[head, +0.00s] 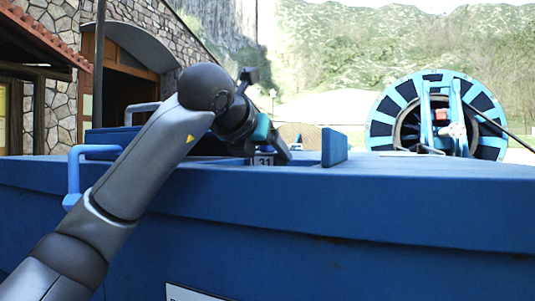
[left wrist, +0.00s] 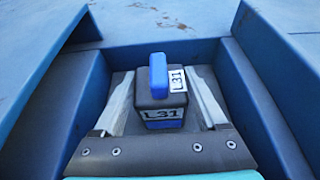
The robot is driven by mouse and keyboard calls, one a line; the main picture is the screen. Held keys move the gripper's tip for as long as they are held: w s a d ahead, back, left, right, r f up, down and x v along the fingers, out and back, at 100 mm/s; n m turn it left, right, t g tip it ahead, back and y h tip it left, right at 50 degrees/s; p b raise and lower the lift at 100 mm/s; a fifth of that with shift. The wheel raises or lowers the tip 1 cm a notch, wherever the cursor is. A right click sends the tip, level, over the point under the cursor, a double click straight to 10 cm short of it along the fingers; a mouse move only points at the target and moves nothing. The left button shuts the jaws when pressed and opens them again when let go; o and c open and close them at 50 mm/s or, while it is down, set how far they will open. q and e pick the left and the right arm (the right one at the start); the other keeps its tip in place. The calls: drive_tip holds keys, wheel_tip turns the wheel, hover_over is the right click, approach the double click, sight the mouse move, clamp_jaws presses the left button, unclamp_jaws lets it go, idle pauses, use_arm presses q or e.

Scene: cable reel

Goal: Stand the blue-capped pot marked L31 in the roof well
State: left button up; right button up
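The dark pot marked L31 (left wrist: 160,100) has a blue cap (left wrist: 158,76) with a raised grip and white labels on two faces. Whether the pot's base touches the well floor is hidden. In the head view the pot's "31" label (head: 263,161) shows under my left gripper, just above the blue roof edge. My right gripper is not in view.
The blue roof (head: 420,180) spans the front. A blue upright block (head: 334,147) stands right of my gripper and a blue handrail (head: 75,170) is at left. A large cable reel (head: 437,115) is behind at right. The right part of the roof is clear.

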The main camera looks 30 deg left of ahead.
use_arm(q)
drive_tip(key=o, duration=0.4)
drive_tip(key=shift+r, duration=0.25)
drive_tip(key=b+v, duration=0.2)
drive_tip(key=v, duration=1)
drive_tip(key=shift+f, duration=0.15)
